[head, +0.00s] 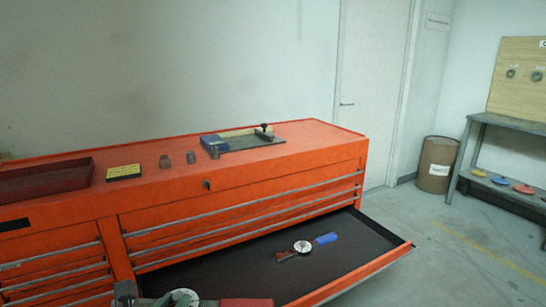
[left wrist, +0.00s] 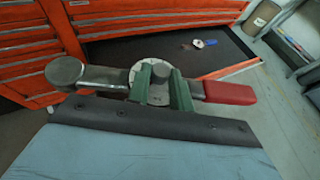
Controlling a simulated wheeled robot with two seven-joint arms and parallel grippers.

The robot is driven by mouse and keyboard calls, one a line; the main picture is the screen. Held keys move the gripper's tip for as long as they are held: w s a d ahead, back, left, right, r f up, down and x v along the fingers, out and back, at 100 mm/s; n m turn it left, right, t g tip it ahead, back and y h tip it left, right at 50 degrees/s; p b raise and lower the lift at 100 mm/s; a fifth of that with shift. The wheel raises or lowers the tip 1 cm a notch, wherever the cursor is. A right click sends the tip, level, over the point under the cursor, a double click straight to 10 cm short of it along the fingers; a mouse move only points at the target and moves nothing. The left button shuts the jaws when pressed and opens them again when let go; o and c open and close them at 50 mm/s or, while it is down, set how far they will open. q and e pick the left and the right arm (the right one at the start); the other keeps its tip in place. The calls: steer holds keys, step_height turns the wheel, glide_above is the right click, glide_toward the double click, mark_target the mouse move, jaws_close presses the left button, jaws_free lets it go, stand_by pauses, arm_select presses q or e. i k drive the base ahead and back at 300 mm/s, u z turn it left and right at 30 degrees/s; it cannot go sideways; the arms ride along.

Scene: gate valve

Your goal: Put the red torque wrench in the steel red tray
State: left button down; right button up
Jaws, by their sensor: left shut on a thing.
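The red torque wrench has a steel head, a round dial and a red handle (left wrist: 228,92). My left gripper (left wrist: 161,75), with green fingers, is shut on it around the dial; the fingers hide part of the dial. In the head view the wrench's red grip (head: 246,302) shows at the bottom edge, with my left gripper (head: 183,297) beside it, in front of the cabinet and below its top. The steel red tray (head: 48,179) is dark red and shallow. It lies on the cabinet top at the far left and looks empty. My right gripper is in neither view.
The orange cabinet (head: 240,187) has an open drawer (head: 345,265) holding a blue-handled wrench (head: 304,247). On top stand a yellow-black box (head: 124,172), two small metal parts (head: 164,161) and a plate fixture (head: 245,139). A barrel (head: 437,164) and bench (head: 500,185) stand right.

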mark_target(43, 182)
steer(key=u, duration=2.6)
steer(key=i, duration=1.65)
steer(key=z, duration=1.5)
